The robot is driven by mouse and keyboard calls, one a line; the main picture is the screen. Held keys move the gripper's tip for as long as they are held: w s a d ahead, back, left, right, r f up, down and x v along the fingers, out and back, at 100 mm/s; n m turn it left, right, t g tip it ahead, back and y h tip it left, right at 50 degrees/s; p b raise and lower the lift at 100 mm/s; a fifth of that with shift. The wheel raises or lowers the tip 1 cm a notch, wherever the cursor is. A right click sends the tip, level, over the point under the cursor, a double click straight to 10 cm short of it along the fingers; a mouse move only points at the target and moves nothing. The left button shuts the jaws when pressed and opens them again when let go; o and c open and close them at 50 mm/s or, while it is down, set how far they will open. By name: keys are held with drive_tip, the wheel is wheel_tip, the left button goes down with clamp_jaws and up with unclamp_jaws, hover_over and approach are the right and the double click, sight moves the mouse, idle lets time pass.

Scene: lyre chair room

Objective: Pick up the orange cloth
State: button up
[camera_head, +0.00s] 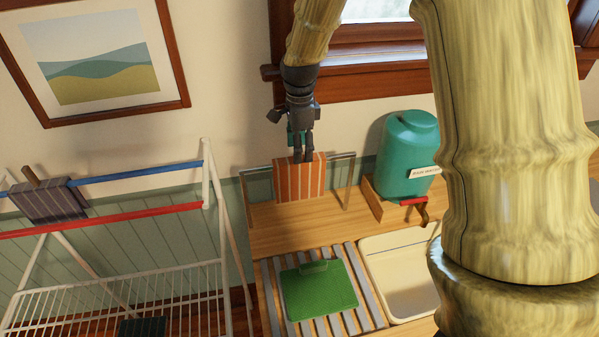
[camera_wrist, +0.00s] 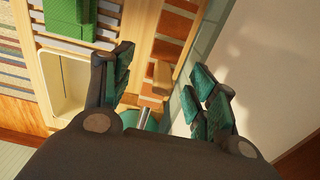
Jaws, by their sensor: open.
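The orange cloth (camera_head: 300,183) has pale stripes and hangs over a metal rail frame (camera_head: 347,183) at the back of the wooden counter. My gripper (camera_head: 303,158) points down at the cloth's top edge in the head view, overlapping it there. In the wrist view my gripper (camera_wrist: 163,66) has its two green-padded fingers apart, with the striped orange cloth (camera_wrist: 172,48) showing between and beyond them. I cannot tell whether the fingers touch the cloth. Part of the cloth's top is hidden behind the fingers.
A teal dispenser (camera_head: 405,155) stands right of the rail. A green board (camera_head: 318,290) lies on slats beside a cream sink (camera_head: 400,283). A white drying rack (camera_head: 213,215) with a dark striped cloth (camera_head: 48,202) stands left. The wall is close behind the rail.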

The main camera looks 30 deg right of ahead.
sight(299, 171)
drive_tip(key=shift+a+f+p, duration=0.1)
drive_tip(key=shift+f+p, duration=0.35)
drive_tip(key=shift+f, duration=0.25)
drive_tip(key=f, duration=0.1)
drive_tip(key=f+p, duration=0.1)
drive_tip(key=shift+w+f+p, duration=0.2)
drive_tip(key=shift+f+p, duration=0.1)
drive_tip(key=shift+f, duration=0.95)
drive_tip(key=c, duration=1)
